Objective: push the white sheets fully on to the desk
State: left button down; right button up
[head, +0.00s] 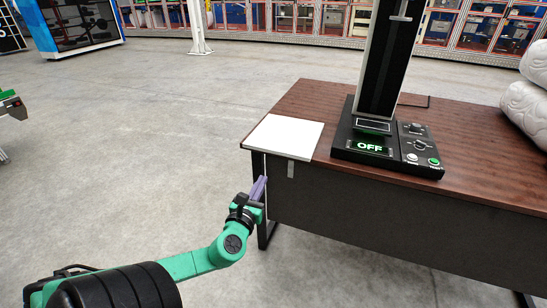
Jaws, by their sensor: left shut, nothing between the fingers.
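The white sheets (284,137) lie as one flat stack on the near left corner of the brown wooden desk (310,95). Their left and front edges lie at or close to the desk's edges; I cannot tell exactly how much hangs over. My left gripper (261,184) is shut and empty, its purple-grey fingers pointing up just below the sheets' near left corner, in front of the desk's side. It looks apart from the sheets. My right gripper is not in view.
A black machine (388,143) with a tall column and an "OFF" display stands on the desk right of the sheets. White padded bags (524,112) lie at the desk's right end. A small grey tab (291,169) shows on the desk's dark front panel.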

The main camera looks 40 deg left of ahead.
pick_arm(q)
send_near(277, 151)
jog(key=b+x, duration=0.1)
jog(key=x, duration=0.5)
jog(key=shift+w+a+f+b, duration=0.1)
jog(key=shift+b, duration=0.25)
jog(key=shift+w+a, duration=0.1)
jog(key=shift+w, duration=0.15)
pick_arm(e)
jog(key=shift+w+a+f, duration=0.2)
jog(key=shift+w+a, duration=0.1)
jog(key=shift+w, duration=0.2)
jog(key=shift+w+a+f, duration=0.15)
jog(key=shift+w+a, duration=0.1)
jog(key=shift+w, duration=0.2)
